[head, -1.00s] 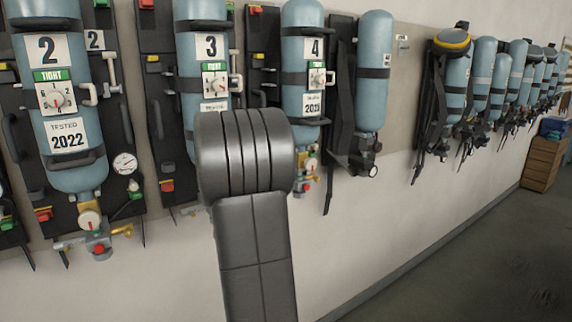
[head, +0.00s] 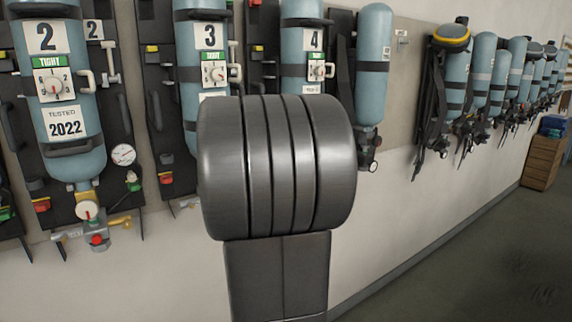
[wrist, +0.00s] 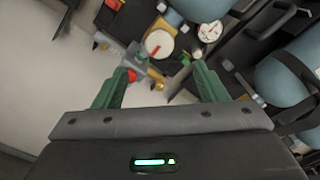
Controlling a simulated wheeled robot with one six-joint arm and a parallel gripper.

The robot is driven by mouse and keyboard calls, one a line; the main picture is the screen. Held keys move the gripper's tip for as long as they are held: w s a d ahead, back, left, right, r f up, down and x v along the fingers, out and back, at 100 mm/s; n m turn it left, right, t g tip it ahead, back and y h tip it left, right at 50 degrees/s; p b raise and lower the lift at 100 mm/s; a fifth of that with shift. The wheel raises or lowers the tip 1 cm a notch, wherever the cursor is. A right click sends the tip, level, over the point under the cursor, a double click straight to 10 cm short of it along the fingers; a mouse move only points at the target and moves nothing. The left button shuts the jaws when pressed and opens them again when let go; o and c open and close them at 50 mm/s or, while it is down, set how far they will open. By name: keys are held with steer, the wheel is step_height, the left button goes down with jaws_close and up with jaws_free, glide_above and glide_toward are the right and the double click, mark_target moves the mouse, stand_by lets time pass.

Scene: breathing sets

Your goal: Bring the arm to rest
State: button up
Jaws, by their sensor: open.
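My gripper (wrist: 155,88) shows in the wrist view with its two green fingers spread apart and nothing between them. Beyond the fingers, the valve end of a breathing set shows, with a white dial (wrist: 159,44), a red knob and brass fittings; I cannot tell whether the fingers are near it or touching it. In the head view my dark arm link and joint fill the middle, and the gripper is not visible there. The arm hides the lower parts of sets 3 and 4.
Set 2 (head: 62,95) hangs at the left, with set 3 (head: 207,60) and set 4 (head: 303,55) beside it. More cylinders (head: 482,75) line the wall to the right. A wooden cabinet (head: 541,160) stands at the far right. The floor (head: 470,255) at right is clear.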

steer(key=p+x, duration=0.3)
steer(key=x, duration=0.9)
steer(key=shift+w+a, duration=0.15)
steer(key=shift+w, duration=0.05)
steer(key=shift+f+n, duration=0.2)
steer(key=shift+n, duration=0.2)
steer(key=shift+s+r+n, duration=0.1)
steer(key=shift+s+n, duration=0.1)
steer(key=shift+n, duration=0.6)
steer(key=shift+n+b, duration=0.3)
steer(key=shift+n, duration=0.9)
steer(key=n+b, duration=0.1)
steer(key=n, duration=0.3)
steer(key=shift+n, duration=0.3)
steer(key=n, duration=0.2)
steer(key=n+b, duration=0.1)
steer(key=n, duration=0.2)
steer(key=shift+f, duration=0.2)
steer(key=n+b, duration=0.1)
steer(key=n, duration=0.3)
steer(key=shift+b, duration=0.4)
